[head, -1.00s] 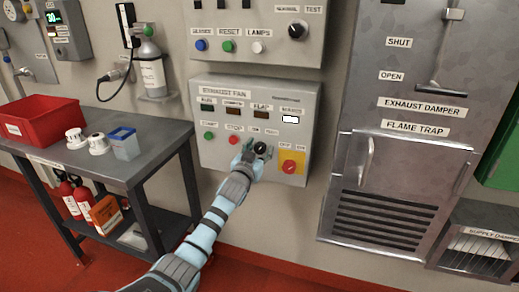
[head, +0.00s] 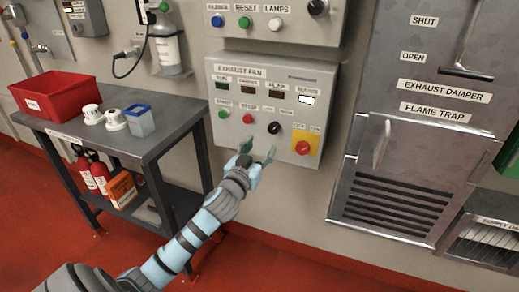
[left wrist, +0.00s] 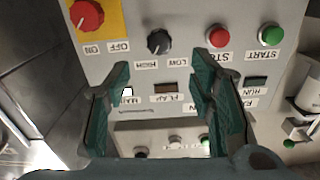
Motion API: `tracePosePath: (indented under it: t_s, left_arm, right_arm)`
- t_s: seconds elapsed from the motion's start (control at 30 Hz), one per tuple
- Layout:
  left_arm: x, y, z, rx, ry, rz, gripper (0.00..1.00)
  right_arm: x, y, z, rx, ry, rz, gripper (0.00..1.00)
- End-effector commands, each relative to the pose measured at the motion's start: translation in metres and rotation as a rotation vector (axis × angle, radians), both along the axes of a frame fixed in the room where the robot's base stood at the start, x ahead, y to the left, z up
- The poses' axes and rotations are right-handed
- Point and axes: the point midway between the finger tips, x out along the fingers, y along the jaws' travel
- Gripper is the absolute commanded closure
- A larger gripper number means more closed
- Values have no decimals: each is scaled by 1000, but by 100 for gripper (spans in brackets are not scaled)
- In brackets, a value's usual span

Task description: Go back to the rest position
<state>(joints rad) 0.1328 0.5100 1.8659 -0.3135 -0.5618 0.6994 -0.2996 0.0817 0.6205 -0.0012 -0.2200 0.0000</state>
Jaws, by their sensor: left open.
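My left gripper (head: 257,155) is open and empty in the head view, just below and in front of the exhaust fan panel (head: 225,145). It stands apart from the black selector knob (head: 274,128). In the left wrist view its two green fingers (left wrist: 160,100) are spread, with the panel face behind them. The black knob (left wrist: 158,42) shows beyond the fingers there, marked HIGH and LOW. The red switch on the yellow plate (head: 302,147) is right of the knob in the head view. My right gripper is in neither view.
A dark metal table (head: 160,146) stands at left with a red bin (head: 55,95), two white parts and a blue-rimmed container (head: 139,121). Fire extinguishers are below it. The exhaust damper cabinet (head: 430,60) is at right. Red floor (head: 270,270) is open in front.

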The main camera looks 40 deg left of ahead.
Motion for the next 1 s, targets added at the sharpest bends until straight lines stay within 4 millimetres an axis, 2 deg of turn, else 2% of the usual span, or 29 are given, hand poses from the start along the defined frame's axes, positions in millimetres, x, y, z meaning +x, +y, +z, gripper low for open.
tracePosePath:
  t_s: [0.37,0.43,0.47,0.57,0.6,0.67,0.7,0.73,0.77,0.8,0.87,0.9,0.97,1.0]
  left_arm:
    - [1,0,0,5,1,0,50]
    - [1,-2,2,59,5,-12,50]
    - [3,-1,-5,98,27,-19,50]
    - [7,15,-66,170,170,-17,50]
    - [3,20,-101,179,250,-18,50]
    - [-14,25,-160,181,386,-26,50]
    - [-33,25,-202,173,480,-32,50]
    - [-50,23,-231,165,550,-40,50]
    - [-69,20,-259,154,618,-46,50]
    - [-98,15,-294,137,706,-56,50]
    - [-147,3,-341,106,833,-71,50]
    - [-184,-7,-367,80,916,-80,50]
    - [-242,-25,-400,38,1035,-94,50]
    - [-282,-38,-417,8,1111,-102,50]
  right_arm:
    - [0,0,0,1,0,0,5]
    - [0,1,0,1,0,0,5]
    - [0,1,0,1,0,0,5]
    - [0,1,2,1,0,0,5]
    - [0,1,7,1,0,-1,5]
    - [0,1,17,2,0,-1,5]
    - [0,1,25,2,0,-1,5]
    - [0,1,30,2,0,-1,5]
    - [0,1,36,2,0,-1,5]
    - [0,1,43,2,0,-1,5]
    - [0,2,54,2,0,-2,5]
    - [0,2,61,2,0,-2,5]
    - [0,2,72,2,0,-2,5]
    - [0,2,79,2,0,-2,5]
